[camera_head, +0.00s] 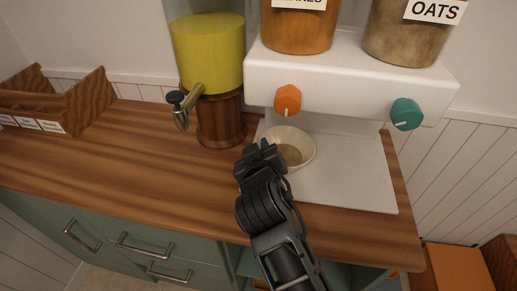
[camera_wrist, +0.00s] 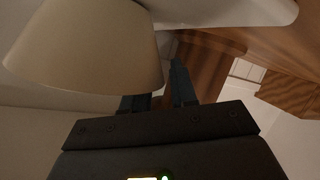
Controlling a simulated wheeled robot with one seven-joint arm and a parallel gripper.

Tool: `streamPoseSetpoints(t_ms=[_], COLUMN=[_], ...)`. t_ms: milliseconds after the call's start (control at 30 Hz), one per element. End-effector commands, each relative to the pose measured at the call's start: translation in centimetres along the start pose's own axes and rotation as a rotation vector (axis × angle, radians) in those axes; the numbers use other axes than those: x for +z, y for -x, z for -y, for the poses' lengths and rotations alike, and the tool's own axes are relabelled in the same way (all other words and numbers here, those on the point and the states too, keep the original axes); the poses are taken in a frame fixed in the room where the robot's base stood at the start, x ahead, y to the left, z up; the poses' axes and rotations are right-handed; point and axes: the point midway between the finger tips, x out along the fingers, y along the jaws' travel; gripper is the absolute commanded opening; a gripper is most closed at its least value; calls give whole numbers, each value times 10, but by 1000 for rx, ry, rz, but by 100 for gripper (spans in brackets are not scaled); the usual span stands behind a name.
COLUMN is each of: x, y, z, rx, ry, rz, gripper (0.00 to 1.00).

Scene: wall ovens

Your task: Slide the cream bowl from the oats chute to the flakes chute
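The cream bowl (camera_head: 301,137) stands upright on the white dispenser base, below the orange knob (camera_head: 288,97) on the flakes side. Its inside looks tan; I cannot tell whether it holds anything. My gripper (camera_head: 260,152) is at the bowl's near left edge and hides part of it. In the wrist view the bowl (camera_wrist: 85,45) fills the upper left. My gripper (camera_wrist: 160,88) shows a gap between its fingers there. One finger passes behind the bowl's rim and the other is outside it. The flakes jar (camera_head: 297,30) and oats jar (camera_head: 405,35) stand above.
A green knob (camera_head: 406,114) is on the oats side, with bare white base (camera_head: 345,180) below it. A wooden organizer (camera_head: 60,100) is at the far left. The counter (camera_head: 130,155) between is clear.

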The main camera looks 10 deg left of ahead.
Motion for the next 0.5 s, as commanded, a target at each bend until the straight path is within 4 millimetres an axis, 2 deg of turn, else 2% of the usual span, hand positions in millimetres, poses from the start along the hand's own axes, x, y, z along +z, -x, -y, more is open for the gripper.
streamPoseSetpoints(t_ms=[33, 133, 367, 500], x=[0, 0, 0, 1], y=[0, 0, 0, 9], z=[0, 0, 0, 0], rx=[0, 0, 0, 0], ry=[0, 0, 0, 0], rz=[0, 0, 0, 0], gripper=[32, 42, 42, 42])
